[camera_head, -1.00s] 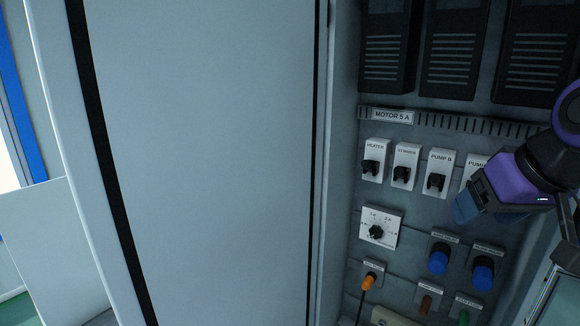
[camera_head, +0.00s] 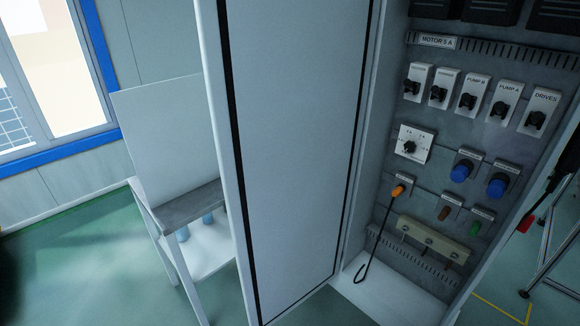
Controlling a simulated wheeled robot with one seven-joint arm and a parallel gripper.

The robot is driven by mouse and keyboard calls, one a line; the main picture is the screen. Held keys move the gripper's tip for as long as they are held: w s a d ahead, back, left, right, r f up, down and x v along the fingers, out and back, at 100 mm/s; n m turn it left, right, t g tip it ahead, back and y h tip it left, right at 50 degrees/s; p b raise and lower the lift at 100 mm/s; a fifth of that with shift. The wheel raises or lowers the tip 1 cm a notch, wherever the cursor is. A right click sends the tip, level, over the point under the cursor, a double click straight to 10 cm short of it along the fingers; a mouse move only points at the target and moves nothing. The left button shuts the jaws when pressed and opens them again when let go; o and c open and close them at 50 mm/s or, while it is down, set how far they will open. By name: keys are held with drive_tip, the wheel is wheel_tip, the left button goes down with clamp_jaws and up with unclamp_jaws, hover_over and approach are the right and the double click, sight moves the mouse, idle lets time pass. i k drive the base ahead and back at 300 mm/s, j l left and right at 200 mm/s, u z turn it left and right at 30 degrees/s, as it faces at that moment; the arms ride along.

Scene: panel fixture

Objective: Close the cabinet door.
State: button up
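The cabinet door (camera_head: 290,140) is a tall pale grey panel with a black seal strip along its edges. It stands open, hinged at the left side of the cabinet, with its inner face toward me. The cabinet (camera_head: 400,296) is open to its right, showing its bare white floor and the inside panel. My gripper is not in view now, so its fingers cannot be seen.
A white stand with a grey top (camera_head: 190,204) is left of the door. Green floor (camera_head: 80,260) is clear at left.

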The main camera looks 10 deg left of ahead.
sight(288, 82)
drive_tip(key=k+z, duration=0.3)
drive_tip(key=k+l+z, duration=0.25)
drive_tip(key=j+z, duration=0.35)
drive_tip(key=j, duration=0.45)
drive_tip(key=j+z, duration=0.3)
drive_tip(key=j, duration=1.7)
drive_tip(key=k+j, duration=0.1)
drive_tip(key=j, duration=1.1)
drive_tip(key=k+j, duration=0.15)
drive_tip(key=j, duration=0.15)
drive_tip(key=k+j+z, duration=0.15)
drive_tip(key=j, duration=0.2)
drive_tip(key=k+j, duration=0.4)
drive_tip(key=j, duration=0.15)
drive_tip(key=k+j+u, duration=0.1)
drive_tip(key=j, duration=0.25)
drive_tip(key=k, duration=0.05)
